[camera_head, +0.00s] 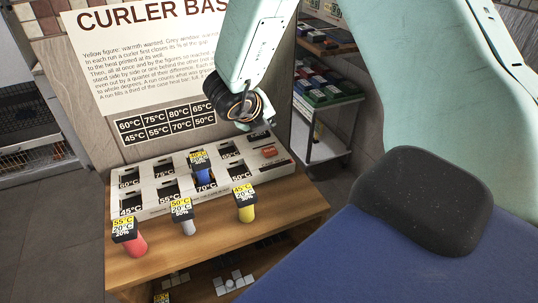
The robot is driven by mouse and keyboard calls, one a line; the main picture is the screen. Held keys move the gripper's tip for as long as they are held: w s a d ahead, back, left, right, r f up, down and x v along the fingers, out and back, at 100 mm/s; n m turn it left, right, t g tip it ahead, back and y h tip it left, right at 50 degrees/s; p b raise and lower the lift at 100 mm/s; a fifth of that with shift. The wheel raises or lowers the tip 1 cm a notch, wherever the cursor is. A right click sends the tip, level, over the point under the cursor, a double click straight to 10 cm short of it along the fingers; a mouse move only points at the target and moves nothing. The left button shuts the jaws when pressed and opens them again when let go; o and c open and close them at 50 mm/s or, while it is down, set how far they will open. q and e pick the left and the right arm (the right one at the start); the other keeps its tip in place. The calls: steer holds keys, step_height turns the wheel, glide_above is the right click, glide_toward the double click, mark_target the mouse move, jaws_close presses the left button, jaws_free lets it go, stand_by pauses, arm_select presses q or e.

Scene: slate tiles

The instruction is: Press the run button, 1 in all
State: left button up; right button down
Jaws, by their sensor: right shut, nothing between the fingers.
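The white curler board (152,193) lies on a wooden table, with two rows of wells marked with temperatures. At its right end is a small orange-red button (269,152), which I take for the run button. Whether it is pressed in I cannot tell. My right gripper (246,122) comes down from the top, shut and empty. In the picture it is above and a little left of the button; it looks apart from it, though the height is hard to judge. My left gripper is not in view.
Red (136,244), grey (187,228) and yellow (246,213) curlers with labels stand along the front. A text panel (160,60) rises behind the wooden table (215,238). A shelf rack (325,150) is at the right.

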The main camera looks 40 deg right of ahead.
steer(key=b, duration=0.3)
glide_above(268, 152)
step_height(268, 152, down, 5)
steer(key=shift+d, duration=0.1)
steer(key=shift+w+f+b, duration=0.1)
steer(key=shift+f+b, duration=0.35)
steer(key=shift+b, duration=0.1)
stand_by(0.4)
steer(key=shift+f, duration=0.15)
steer(key=shift+f+b, duration=0.35)
steer(key=shift+b, duration=0.1)
